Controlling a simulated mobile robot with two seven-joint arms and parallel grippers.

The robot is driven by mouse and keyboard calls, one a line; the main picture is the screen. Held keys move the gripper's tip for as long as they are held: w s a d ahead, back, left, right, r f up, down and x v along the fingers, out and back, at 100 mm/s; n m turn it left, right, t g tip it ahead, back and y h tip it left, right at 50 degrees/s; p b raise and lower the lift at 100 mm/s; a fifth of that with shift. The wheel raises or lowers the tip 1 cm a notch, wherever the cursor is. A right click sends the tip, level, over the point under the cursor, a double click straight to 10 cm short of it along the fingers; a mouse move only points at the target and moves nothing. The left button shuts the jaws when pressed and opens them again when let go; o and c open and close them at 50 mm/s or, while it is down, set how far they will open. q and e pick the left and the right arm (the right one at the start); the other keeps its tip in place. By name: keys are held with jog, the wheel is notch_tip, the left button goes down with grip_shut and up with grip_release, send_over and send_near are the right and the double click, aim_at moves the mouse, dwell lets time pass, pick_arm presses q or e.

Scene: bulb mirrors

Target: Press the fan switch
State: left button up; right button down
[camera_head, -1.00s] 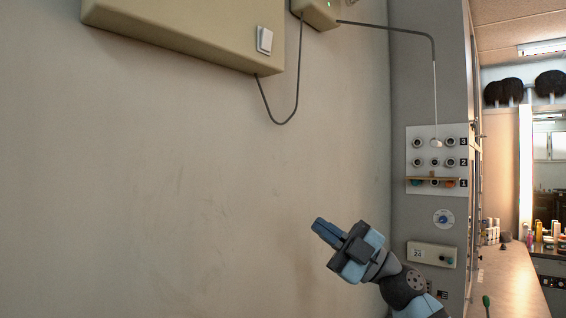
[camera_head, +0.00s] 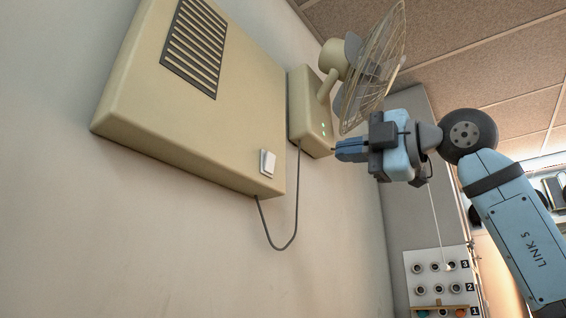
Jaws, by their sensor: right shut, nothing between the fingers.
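A white rocker switch (camera_head: 267,163) sits at the lower right corner of a large beige wall box (camera_head: 150,95) with a dark grille. A fan (camera_head: 370,65) with a wire cage is fixed to a smaller beige box (camera_head: 303,105) on the wall, which bears small green lights. A dark cable joins the two boxes. My right gripper (camera_head: 338,151) is shut and empty, its fingers pointing left. Its tips are right beside the small box's lower right edge in the picture; I cannot tell whether they touch. They are clear of the white switch. My left gripper is not in view.
A grey column stands behind my right arm, with a white panel (camera_head: 437,278) of round sockets and a rod hanging in front of it. The wall below the boxes is bare apart from the looping cable (camera_head: 292,240). A tiled ceiling is at upper right.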

jog(key=shift+s+d+r, duration=0.15)
jog(key=shift+r, duration=0.15)
jog(key=p, duration=0.5)
send_near(271, 158)
jog(key=x, duration=0.6)
jog(key=shift+a+r, duration=0.25)
jog(key=shift+w+a, duration=0.4)
